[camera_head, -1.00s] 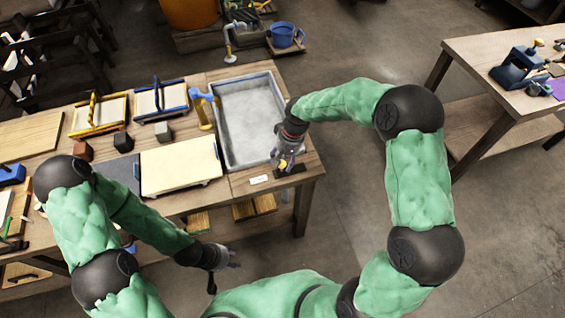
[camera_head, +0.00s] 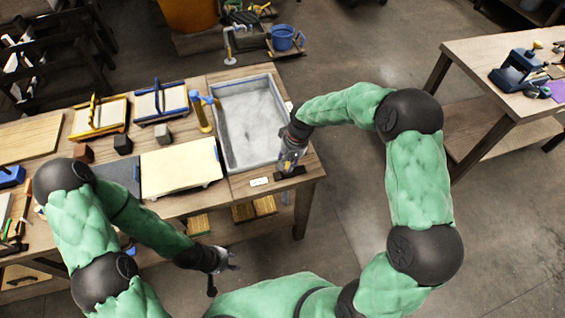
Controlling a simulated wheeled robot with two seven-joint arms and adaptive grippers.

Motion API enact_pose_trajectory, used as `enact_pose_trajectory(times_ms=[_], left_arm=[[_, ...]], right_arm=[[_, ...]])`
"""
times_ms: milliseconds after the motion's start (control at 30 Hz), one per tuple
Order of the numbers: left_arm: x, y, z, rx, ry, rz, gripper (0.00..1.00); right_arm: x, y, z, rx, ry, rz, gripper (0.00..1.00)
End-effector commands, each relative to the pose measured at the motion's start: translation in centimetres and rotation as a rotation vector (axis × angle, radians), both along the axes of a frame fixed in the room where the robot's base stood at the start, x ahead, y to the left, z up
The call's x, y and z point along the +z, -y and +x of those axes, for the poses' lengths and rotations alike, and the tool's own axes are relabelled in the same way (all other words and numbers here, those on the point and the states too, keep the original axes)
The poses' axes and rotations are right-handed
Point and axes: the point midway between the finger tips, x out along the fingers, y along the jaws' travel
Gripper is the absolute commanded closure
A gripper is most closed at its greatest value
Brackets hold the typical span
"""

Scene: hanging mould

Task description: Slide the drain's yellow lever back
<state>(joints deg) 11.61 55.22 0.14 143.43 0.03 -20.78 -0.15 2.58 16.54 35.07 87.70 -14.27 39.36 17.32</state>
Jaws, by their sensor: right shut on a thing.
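The grey vat (camera_head: 246,118) is set in the right end of the wooden workbench. My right gripper (camera_head: 288,168) is at the vat's near right corner, over a small dark base (camera_head: 289,174) on the bench. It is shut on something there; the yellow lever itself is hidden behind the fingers. My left gripper (camera_head: 226,262) hangs in front of the bench, clear of everything. Its fingers are small in the view, and I cannot tell whether they are open or shut.
A cream board (camera_head: 180,167) lies left of the vat. Blue and yellow framed moulds (camera_head: 160,103) stand behind it with several small blocks. A blue-topped yellow post (camera_head: 202,112) stands at the vat's left side. A second table (camera_head: 500,60) stands at the right, with open floor between.

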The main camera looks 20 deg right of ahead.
Motion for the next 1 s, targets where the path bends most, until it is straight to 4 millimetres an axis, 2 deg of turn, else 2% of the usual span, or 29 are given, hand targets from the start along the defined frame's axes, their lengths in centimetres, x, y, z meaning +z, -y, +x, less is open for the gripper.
enact_pose_trajectory(times_ms=[33, 100, 233, 567, 600, 667, 1000], left_arm=[[0.4, 0.0, 0.0, 0.000, 0.000, 0.000, 0.60], [0.7, 0.0, 0.0, 0.000, 0.000, 0.000, 0.60], [1.0, 0.0, 0.0, 0.000, 0.000, 0.000, 0.60], [0.9, 0.0, 0.0, 0.000, 0.000, 0.000, 0.60], [0.9, 0.0, 0.0, 0.000, 0.000, 0.000, 0.60], [0.9, 0.0, 0.0, 0.000, 0.000, 0.000, 0.60], [0.9, 0.0, 0.0, 0.000, 0.000, 0.000, 0.60]], right_arm=[[0.2, 1.3, 0.0, -0.006, -0.001, -0.001, 1.00], [0.2, 2.6, 0.1, -0.006, -0.001, -0.001, 1.00], [0.1, 4.3, 0.1, -0.004, -0.001, -0.001, 1.00], [0.0, 4.8, 0.2, -0.001, 0.000, -0.003, 1.00], [0.0, 4.9, 0.2, -0.001, 0.000, -0.003, 0.64], [0.0, 4.9, 0.2, 0.000, 0.000, -0.003, 0.47], [0.1, 4.7, 0.1, 0.000, 0.001, -0.001, 0.46]])
